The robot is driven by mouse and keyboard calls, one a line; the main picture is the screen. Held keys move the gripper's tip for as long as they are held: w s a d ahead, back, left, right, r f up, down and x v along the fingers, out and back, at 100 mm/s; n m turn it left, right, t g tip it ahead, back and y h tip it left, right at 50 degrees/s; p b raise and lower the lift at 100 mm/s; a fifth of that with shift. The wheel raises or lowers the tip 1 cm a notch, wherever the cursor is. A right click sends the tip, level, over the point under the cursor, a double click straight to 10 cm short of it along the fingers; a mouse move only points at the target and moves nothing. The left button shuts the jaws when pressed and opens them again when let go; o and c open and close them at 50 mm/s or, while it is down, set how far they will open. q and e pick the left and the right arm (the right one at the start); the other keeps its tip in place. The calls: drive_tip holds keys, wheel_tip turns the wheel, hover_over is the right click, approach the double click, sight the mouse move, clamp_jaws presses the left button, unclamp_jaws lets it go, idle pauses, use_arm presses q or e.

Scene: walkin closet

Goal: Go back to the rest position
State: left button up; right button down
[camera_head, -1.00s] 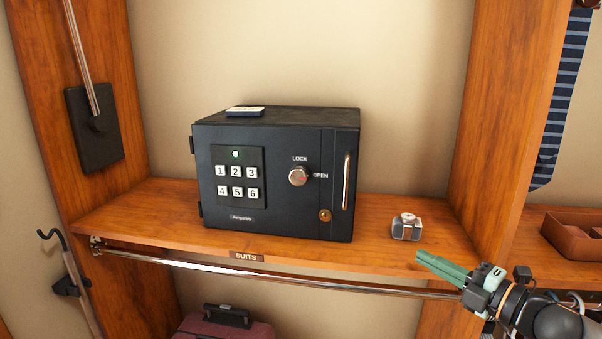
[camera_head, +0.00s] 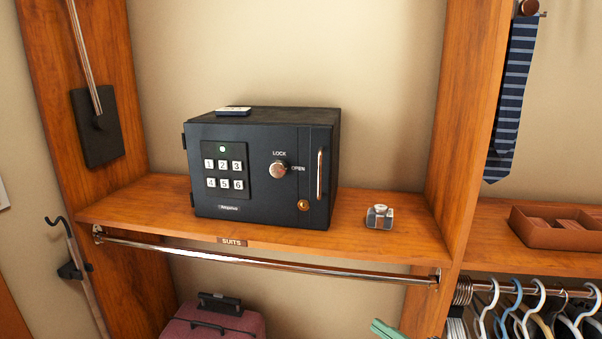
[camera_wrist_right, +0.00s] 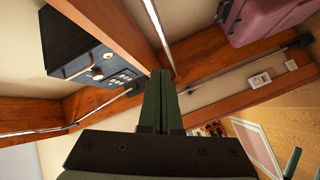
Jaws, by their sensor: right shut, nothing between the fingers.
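My right gripper (camera_head: 385,329) shows only as green fingertips at the bottom edge of the head view, below the shelf and the metal rod. In the right wrist view its two green fingers (camera_wrist_right: 162,105) are together with nothing between them. The black safe (camera_head: 262,170) stands shut on the wooden shelf, well apart from my gripper. The safe also shows in the right wrist view (camera_wrist_right: 85,50), at the upper left.
A small silver camera-like object (camera_head: 379,217) sits on the shelf (camera_head: 350,240). The rod (camera_head: 270,262) runs under the shelf. A maroon suitcase (camera_head: 215,322) stands below. A brown tray (camera_head: 555,229), striped tie (camera_head: 512,100) and several hangers (camera_head: 540,305) are at the right.

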drive_tip(key=s+d+f+m+g+h+p, duration=0.1)
drive_tip(key=s+f+m+g+h, duration=0.3)
drive_tip(key=s+f+m, duration=1.3)
drive_tip(key=s+f+h, duration=0.4)
drive_tip(key=s+f, duration=0.3)
drive_tip(key=shift+s+f, duration=0.2)
drive_tip(key=shift+f, duration=0.2)
drive_tip(key=c, duration=1.6)
unclamp_jaws()
